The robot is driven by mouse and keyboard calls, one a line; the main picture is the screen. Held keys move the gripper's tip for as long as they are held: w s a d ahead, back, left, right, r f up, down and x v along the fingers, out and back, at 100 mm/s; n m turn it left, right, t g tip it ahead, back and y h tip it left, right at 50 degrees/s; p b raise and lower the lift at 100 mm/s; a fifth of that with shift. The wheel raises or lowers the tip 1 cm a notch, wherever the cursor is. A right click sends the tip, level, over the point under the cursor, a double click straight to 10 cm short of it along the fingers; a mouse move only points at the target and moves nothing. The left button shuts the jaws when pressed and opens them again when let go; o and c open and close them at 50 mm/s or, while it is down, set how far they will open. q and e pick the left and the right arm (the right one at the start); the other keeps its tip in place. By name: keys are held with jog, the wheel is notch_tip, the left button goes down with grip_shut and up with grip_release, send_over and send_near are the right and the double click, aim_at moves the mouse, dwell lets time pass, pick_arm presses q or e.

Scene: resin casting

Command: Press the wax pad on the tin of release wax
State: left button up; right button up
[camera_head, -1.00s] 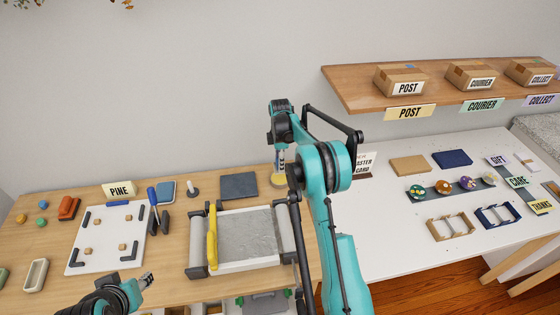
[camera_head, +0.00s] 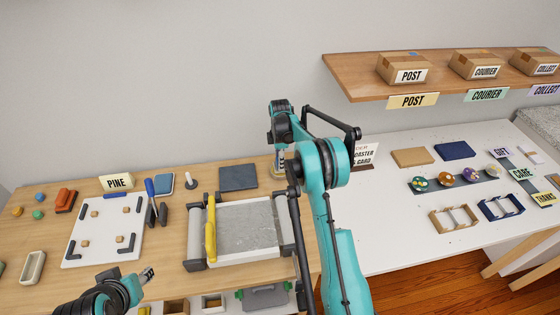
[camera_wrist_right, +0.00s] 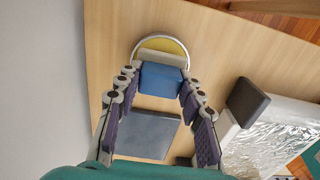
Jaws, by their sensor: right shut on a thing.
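My right gripper (camera_wrist_right: 157,88) is shut on the wax pad (camera_wrist_right: 161,79), a blue block with a pale part along its far side. The tin of release wax (camera_wrist_right: 165,44) is round, with a pale rim and yellow wax. In the right wrist view the pad covers the tin's near part; I cannot tell whether they touch. In the head view my right gripper (camera_head: 279,152) points down at the table's back edge, and my arm hides most of the tin. My left gripper (camera_head: 148,274) is at the front left, away from the tin; its jaw opening is unclear.
A dark square slab (camera_head: 238,178) lies left of the tin. A framed grey bed with a yellow bar (camera_head: 211,228) stands in front. A white board (camera_head: 103,232), a peg (camera_head: 190,181) and a blue-grey block (camera_head: 165,185) are farther left. A white table (camera_head: 400,220) adjoins on the right.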

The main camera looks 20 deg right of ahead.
jog(key=shift+f+b, duration=0.45)
jog(key=shift+f, duration=0.1)
dwell(1.6)
jog(key=shift+r+p, duration=1.95)
jog(key=shift+r, duration=1.6)
